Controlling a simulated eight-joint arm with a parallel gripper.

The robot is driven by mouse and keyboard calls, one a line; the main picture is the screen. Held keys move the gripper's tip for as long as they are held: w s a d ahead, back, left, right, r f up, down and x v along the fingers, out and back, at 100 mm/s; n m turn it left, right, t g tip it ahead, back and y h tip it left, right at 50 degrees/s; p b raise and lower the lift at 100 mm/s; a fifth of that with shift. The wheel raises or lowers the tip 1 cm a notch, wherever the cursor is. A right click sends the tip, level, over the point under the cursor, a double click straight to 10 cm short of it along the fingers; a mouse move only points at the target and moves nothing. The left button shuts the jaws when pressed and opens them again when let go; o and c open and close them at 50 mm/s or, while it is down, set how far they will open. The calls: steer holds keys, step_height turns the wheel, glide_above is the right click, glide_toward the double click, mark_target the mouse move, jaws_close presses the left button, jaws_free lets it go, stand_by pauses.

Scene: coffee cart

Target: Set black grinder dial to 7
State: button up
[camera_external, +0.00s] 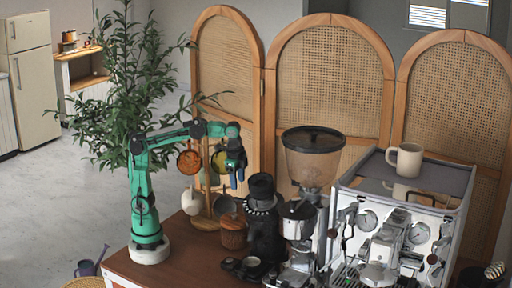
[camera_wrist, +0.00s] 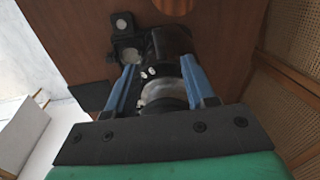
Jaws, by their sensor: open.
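The black grinder (camera_external: 264,228) stands on the wooden counter, left of the espresso machine. Its dial appears to be the pale-marked ring (camera_external: 262,204) below the black top; the numbers are too small to read. In the wrist view the black grinder (camera_wrist: 172,45) lies between and beyond the fingers, with a grey band (camera_wrist: 162,92) nearer the camera. My gripper (camera_external: 237,184) is open and empty, pointing down, above and left of the grinder in the external view. Its blue fingers (camera_wrist: 158,66) appear either side of the grinder in the wrist view, with no contact that I can make out.
A silver grinder with a large hopper (camera_external: 313,160) stands close on the right, beside the espresso machine (camera_external: 400,215). A stand (camera_external: 207,180) with hanging pans and a wooden canister (camera_external: 233,235) are close on the left. A small black device (camera_external: 243,268) lies in front.

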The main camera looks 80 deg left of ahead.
steer(key=shift+w+a+f, duration=0.1)
steer(key=shift+a+f, duration=0.05)
steer(key=shift+f, duration=1.3)
steer(key=shift+w+a+f, duration=0.1)
steer(key=shift+a+f, duration=0.05)
steer(key=shift+f, duration=1.3)
jaws_close()
